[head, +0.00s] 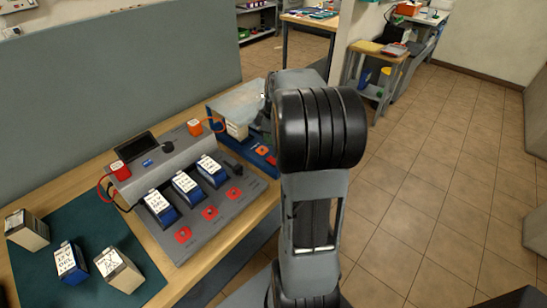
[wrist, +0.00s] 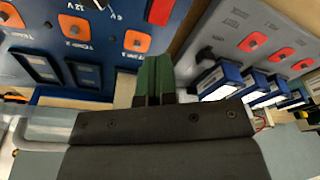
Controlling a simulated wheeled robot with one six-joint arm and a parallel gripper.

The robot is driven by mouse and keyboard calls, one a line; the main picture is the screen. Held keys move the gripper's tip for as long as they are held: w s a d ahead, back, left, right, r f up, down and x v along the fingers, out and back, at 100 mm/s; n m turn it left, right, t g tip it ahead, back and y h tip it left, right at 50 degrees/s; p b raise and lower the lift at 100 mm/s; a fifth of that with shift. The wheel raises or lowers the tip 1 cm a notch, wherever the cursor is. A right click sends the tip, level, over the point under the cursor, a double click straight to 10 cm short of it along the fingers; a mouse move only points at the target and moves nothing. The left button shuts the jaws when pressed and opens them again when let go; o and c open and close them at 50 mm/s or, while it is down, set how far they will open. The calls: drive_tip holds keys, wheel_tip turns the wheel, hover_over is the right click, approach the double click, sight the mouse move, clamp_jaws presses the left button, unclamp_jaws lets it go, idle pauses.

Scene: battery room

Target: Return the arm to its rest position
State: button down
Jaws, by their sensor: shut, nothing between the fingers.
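In the wrist view my gripper (wrist: 154,75) shows its green fingertips together, shut and empty. In the head view my arm rises at the centre and hides most of the gripper. The blue panel (head: 229,143) shows there partly behind my arm.
A grey charging station (head: 232,206) holds three blue-and-white batteries (head: 187,187) on the wooden bench. A green mat (head: 35,280) at lower left carries three more batteries (head: 70,262). A grey partition (head: 110,85) stands behind. Tiled floor (head: 430,200) is clear at right.

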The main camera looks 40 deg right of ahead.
idle(0.5)
drive_tip(key=shift+m, duration=0.6)
drive_tip(key=s+f+m, duration=0.1)
drive_tip(key=m, duration=0.1)
drive_tip(key=s+a+f+m, duration=0.1)
drive_tip(key=m, duration=0.1)
drive_tip(key=s+a+r+m, duration=0.1)
drive_tip(key=s+a, duration=0.2)
drive_tip(key=a, duration=0.3)
drive_tip(key=s+a+r+t, duration=0.1)
drive_tip(key=s+a+r, duration=0.1)
drive_tip(key=s+a, duration=0.2)
drive_tip(key=s+a+r+m+t+h+p, duration=0.1)
drive_tip(key=s+a, duration=0.2)
drive_tip(key=a, duration=0.7)
drive_tip(key=shift+s+r+m, duration=0.15)
drive_tip(key=shift+r+m, duration=0.15)
drive_tip(key=shift+r, duration=0.05)
drive_tip(key=shift+d, duration=0.1)
